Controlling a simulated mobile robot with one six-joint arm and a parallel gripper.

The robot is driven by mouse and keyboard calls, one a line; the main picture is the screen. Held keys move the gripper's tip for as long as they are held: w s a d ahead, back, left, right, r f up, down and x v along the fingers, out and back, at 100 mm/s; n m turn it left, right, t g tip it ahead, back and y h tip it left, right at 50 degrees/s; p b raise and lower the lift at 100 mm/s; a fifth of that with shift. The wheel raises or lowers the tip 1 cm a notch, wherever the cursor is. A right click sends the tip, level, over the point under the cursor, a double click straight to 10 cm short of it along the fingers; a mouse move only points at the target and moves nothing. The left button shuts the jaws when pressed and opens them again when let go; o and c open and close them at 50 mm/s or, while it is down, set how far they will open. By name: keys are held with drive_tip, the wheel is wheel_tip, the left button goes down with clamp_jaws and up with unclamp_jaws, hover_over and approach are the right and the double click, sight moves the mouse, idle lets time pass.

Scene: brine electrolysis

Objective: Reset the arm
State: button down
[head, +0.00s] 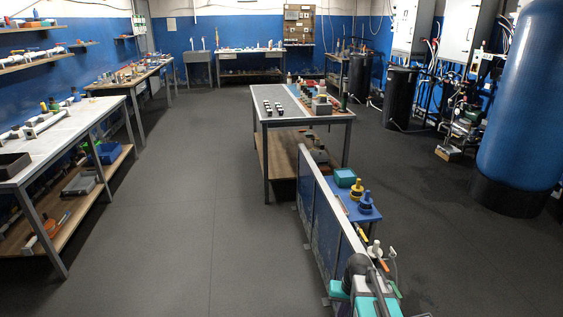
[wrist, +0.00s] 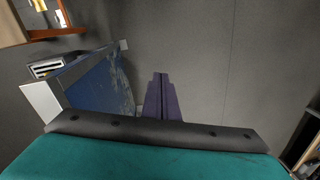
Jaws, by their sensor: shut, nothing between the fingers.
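In the wrist view my gripper (wrist: 160,76) shows as two dark purple fingers lying side by side. They are shut with nothing between them. Bare grey floor (wrist: 215,65) lies beyond the fingertips. A scuffed blue panel (wrist: 95,88) stands to the left of the fingers, apart from them in the picture. In the head view teal and black parts of my arm show at the lower right, beside the near end of the low partition (head: 322,225). I cannot make out the fingers there.
A central table (head: 262,128) holds small parts and boxes. A blue bench surface (head: 352,212) with yellow and blue items adjoins the partition. A long workbench (head: 75,128) lines the left side. A large blue tank (head: 522,100) stands at right. The left aisle floor (head: 180,200) is clear.

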drive_tip(key=s+a+f+g+b, duration=0.1)
drive_tip(key=s+f+g+b, duration=0.1)
drive_tip(key=s+f, duration=1.1)
drive_tip(key=s+a+f+n+g+h+b, duration=0.1)
drive_tip(key=s+f+b, duration=0.4)
drive_tip(key=s+f, duration=0.8)
drive_tip(key=s+a+g, duration=0.1)
drive_tip(key=s+g, duration=0.1)
drive_tip(key=s, duration=0.2)
drive_tip(key=shift+s+f, duration=0.3)
drive_tip(key=shift+f, duration=0.1)
